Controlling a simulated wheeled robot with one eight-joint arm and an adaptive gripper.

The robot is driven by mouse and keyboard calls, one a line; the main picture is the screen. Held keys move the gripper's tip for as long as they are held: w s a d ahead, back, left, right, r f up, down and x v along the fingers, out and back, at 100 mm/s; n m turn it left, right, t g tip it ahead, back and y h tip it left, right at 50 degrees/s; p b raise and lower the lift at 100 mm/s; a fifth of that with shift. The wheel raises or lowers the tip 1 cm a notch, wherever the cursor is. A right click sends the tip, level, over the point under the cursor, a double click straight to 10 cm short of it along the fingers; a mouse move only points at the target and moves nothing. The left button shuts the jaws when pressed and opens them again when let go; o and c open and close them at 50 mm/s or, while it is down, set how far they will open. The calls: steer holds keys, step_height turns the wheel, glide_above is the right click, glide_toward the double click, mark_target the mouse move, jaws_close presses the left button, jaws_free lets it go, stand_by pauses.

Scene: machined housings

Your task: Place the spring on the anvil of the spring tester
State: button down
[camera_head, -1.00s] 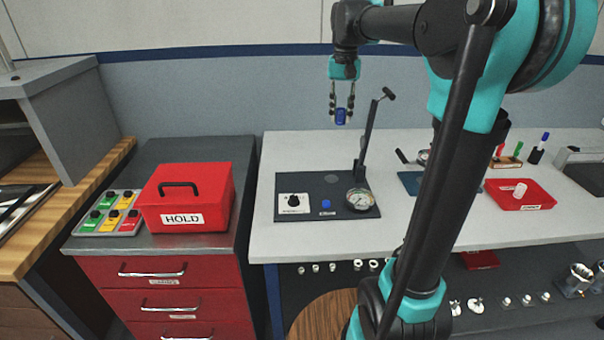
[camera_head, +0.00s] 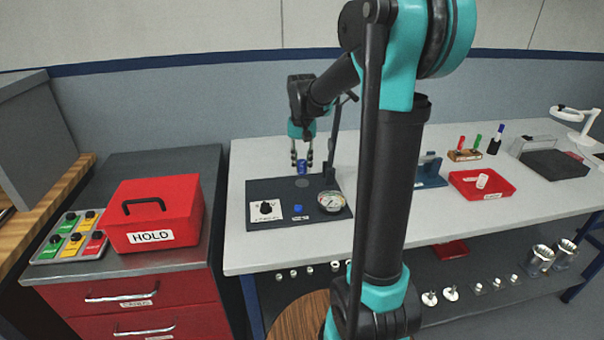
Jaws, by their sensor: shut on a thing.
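The blue spring (camera_head: 302,167) is held between the fingers of my gripper (camera_head: 302,165), which is shut on it. It is just above the back part of the dark spring tester (camera_head: 275,190). The round grey anvil (camera_head: 302,182) shows on the tester plate just below the spring; whether they touch I cannot tell, but a small gap seems to show. The tester also has a white dial plate with a black knob (camera_head: 266,208), a blue button (camera_head: 298,208), a round gauge (camera_head: 331,201) and an upright lever post (camera_head: 333,140), partly hidden by my arm.
A red HOLD box (camera_head: 155,218) and a button panel (camera_head: 70,238) sit on the cabinet at left. A red tray (camera_head: 490,192) with a pale part stands on the white bench (camera_head: 440,215) at right, near a blue fixture (camera_head: 430,172). My arm hides the bench middle.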

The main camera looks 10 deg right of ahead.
mark_target(302, 173)
steer(key=shift+f, duration=1.85)
steer(key=shift+f, duration=0.1)
steer(key=c, duration=1.3)
jaws_free()
step_height(302, 173, up, 12)
steer(key=shift+r, duration=0.15)
